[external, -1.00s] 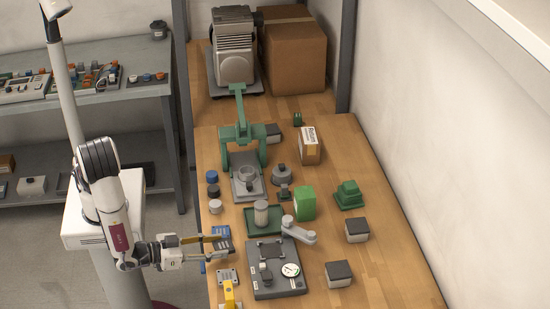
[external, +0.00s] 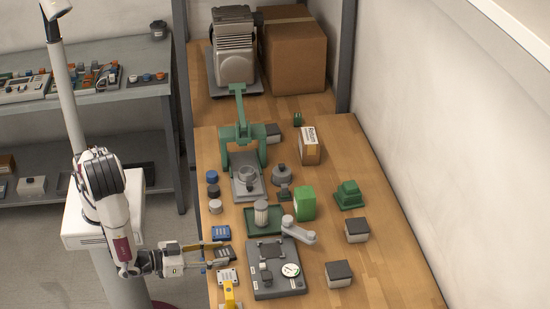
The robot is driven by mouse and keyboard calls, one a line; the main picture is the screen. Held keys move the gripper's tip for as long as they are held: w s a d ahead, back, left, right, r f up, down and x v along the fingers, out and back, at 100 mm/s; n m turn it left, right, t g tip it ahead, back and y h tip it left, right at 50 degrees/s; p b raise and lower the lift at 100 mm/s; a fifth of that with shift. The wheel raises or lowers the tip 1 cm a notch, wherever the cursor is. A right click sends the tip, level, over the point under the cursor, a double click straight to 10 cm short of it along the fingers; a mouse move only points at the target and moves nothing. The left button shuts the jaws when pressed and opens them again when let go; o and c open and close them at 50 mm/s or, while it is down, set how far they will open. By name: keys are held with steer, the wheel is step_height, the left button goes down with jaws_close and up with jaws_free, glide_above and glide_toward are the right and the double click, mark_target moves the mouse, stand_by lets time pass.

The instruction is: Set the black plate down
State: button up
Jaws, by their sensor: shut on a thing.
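The black plate (external: 227,254) is a small dark flat piece with light marks on its top. It is near the left edge of the wooden bench. My gripper (external: 216,254) reaches in from the left and is shut on the plate. Its fingers partly cover the plate's left side. I cannot tell whether the plate touches the bench. A blue plate (external: 221,233) lies just behind it, and a pale grey plate (external: 228,276) lies just in front.
A grey fixture (external: 277,282) with a dial stands close to the right, and a yellow-handled tool (external: 231,292) is in front. A green tray (external: 264,220) and a green press (external: 241,140) stand farther back.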

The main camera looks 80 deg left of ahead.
mark_target(215, 255)
steer(key=o, duration=1.2)
steer(key=shift+s, duration=0.15)
steer(key=shift+v, duration=3.8)
steer(key=shift+o, duration=0.4)
steer(key=shift+a+f, duration=0.1)
steer(key=shift+f, duration=0.1)
